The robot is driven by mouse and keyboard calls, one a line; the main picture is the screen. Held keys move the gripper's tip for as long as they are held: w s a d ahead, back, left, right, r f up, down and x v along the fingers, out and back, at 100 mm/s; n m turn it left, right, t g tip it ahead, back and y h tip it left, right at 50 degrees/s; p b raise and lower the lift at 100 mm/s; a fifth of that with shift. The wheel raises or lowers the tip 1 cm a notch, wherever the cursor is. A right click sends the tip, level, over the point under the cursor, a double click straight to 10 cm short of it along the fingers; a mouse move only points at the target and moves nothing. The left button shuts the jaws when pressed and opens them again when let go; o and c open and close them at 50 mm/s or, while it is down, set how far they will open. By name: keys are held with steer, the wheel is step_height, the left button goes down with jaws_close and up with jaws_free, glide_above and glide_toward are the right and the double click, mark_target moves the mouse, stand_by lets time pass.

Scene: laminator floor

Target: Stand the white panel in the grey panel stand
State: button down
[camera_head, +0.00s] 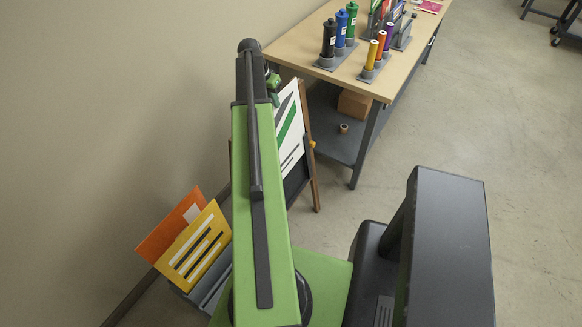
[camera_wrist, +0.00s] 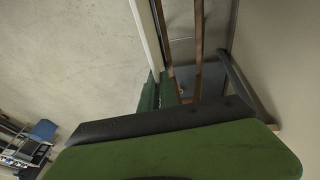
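The white panel (camera_head: 291,125), with green and dark stripes, is upright and tilted at the wooden easel (camera_head: 309,150), partly hidden behind my arm. My gripper (camera_head: 273,88) is at its upper left edge. In the wrist view my gripper's green fingers (camera_wrist: 159,91) are close together, with the thin edge of the white panel (camera_wrist: 147,38) running between them, so they look shut on it. I cannot tell whether the panel still touches the easel. The grey panel stand (camera_head: 213,288) is on the floor at lower left, partly hidden by my arm.
An orange panel (camera_head: 172,226) and a yellow panel (camera_head: 196,247) stand in the grey stand. A wooden-topped table (camera_head: 350,84) with coloured bottles is beyond the easel on the right. The wall (camera_head: 110,110) is close on the left. Floor (camera_head: 480,140) is clear at right.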

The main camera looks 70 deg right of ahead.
steer(key=d+p+v, duration=0.2)
steer(key=p+v, duration=1)
steer(key=v, duration=0.1)
steer(key=shift+s+d+r+p, duration=0.3)
steer(key=shift+d+r, duration=0.2)
steer(key=shift+d, duration=0.05)
